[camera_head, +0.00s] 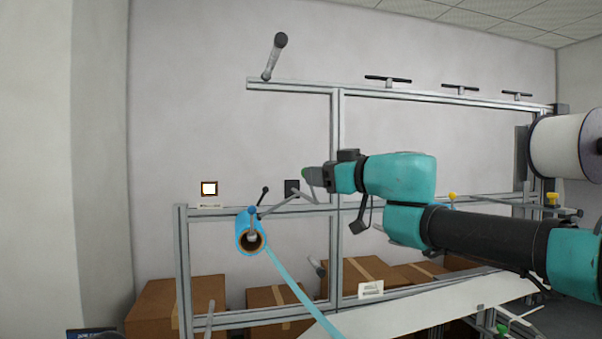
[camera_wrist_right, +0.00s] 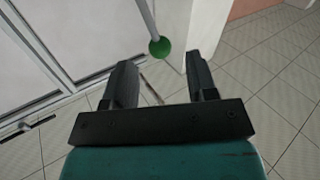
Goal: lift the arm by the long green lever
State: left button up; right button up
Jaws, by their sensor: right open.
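The long green lever ends in a round green knob (camera_wrist_right: 160,47) on a thin metal rod, seen in the right wrist view. The knob appears between the lines of my two fingers, near their tips; no finger touches it there. In the head view a small bit of the green knob (camera_head: 305,172) shows at the tips of my right gripper (camera_head: 313,177). That gripper is open; its two fingers also show spread in the right wrist view (camera_wrist_right: 160,82). The arm that the lever moves, a metal bar (camera_head: 285,203), is partly hidden. My left gripper is not in view.
A blue roll (camera_head: 251,240) hangs on the metal frame (camera_head: 337,130), with a blue strip running down right. A black-knobbed lever (camera_head: 264,194) stands beside it. A large white spool (camera_head: 560,145) is at the right. Cardboard boxes (camera_head: 160,305) sit behind the frame.

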jog(key=x, duration=0.6)
jog(key=shift+a, duration=0.2)
jog(key=shift+w, duration=0.1)
jog(key=shift+c, duration=0.2)
grip_shut()
